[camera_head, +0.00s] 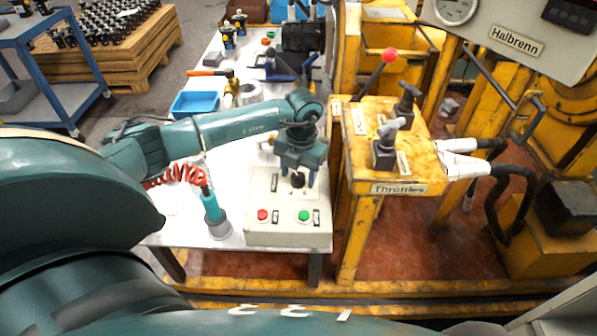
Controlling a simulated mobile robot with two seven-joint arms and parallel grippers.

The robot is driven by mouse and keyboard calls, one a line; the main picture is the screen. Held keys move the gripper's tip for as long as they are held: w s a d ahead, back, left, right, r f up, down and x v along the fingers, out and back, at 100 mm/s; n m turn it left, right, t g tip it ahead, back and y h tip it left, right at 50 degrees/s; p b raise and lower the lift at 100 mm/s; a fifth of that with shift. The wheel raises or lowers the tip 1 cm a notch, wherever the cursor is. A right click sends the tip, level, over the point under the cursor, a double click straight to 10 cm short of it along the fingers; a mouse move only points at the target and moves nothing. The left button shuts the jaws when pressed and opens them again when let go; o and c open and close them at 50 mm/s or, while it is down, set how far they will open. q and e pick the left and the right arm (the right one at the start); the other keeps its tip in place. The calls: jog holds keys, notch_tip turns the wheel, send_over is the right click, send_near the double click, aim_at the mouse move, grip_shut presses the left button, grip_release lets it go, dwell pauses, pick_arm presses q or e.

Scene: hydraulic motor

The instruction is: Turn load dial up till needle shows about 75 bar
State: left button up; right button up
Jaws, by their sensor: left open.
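A black knob (297,181), which looks like the load dial, sits on the upper part of a cream control box (289,237). Below it on the box are a red button (262,215) and a green button (304,216). My left gripper (297,176) points down over the knob, open, its fingers on either side of it. I cannot tell whether the fingers touch the knob. A round gauge (455,8) is cut off by the top edge at the right, and its reading is too small to tell. My right gripper is not in view.
The control box stands on a white table (190,236) with a blue tray (195,104) and a teal tool (214,213) on a red coiled hose.

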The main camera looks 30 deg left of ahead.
pick_arm(q)
jog(key=shift+c, duration=0.5)
jog(key=c, duration=0.9)
